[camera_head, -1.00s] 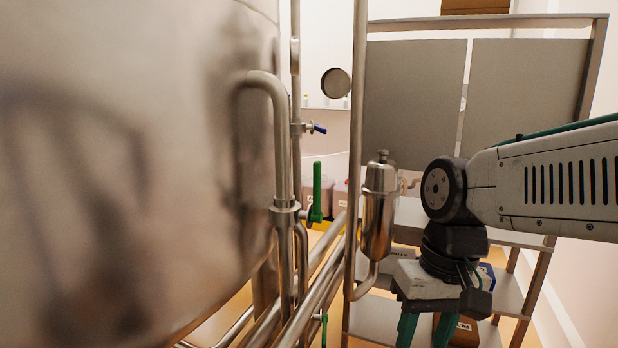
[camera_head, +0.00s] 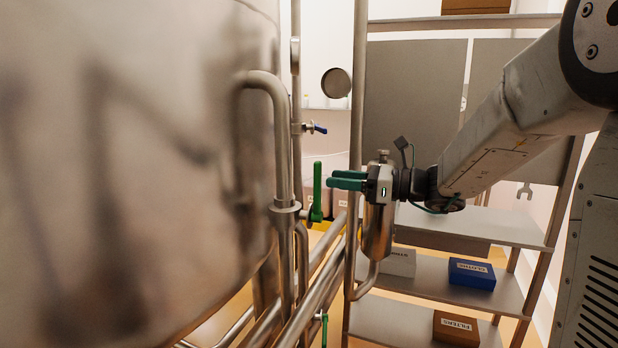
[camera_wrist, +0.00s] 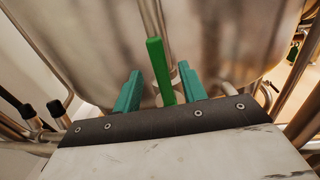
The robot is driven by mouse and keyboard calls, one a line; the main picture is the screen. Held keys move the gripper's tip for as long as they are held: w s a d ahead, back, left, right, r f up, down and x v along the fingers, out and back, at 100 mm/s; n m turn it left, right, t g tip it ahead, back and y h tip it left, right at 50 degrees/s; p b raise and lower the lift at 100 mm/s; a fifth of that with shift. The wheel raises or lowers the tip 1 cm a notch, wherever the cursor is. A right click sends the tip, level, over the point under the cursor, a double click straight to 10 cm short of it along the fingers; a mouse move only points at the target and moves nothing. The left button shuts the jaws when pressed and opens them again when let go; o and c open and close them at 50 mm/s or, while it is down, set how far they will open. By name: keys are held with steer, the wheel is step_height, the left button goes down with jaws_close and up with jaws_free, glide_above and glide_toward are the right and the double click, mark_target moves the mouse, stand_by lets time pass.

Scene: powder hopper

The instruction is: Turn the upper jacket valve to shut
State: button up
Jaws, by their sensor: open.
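The upper jacket valve has a green lever handle (camera_head: 317,192) that stands upright beside the steel pipe in the head view. In the wrist view the green handle (camera_wrist: 160,68) shows between my two teal fingers, rising above their tips. My gripper (camera_head: 331,179) is open and points left at the handle, just right of it in the head view. The wrist view shows my gripper (camera_wrist: 159,75) with a finger on each side of the handle and gaps on both sides. I cannot tell how deep the handle sits between the fingers.
A big steel vessel (camera_head: 130,180) fills the left. A vertical pipe (camera_head: 356,120) and a steel canister (camera_head: 377,235) stand close to my gripper. A shelf rack (camera_head: 455,292) holds boxes behind.

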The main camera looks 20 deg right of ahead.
mark_target(322, 177)
steer(key=x, duration=0.7)
steer(key=shift+w+a, duration=0.1)
steer(key=shift+a, duration=0.1)
jaws_close()
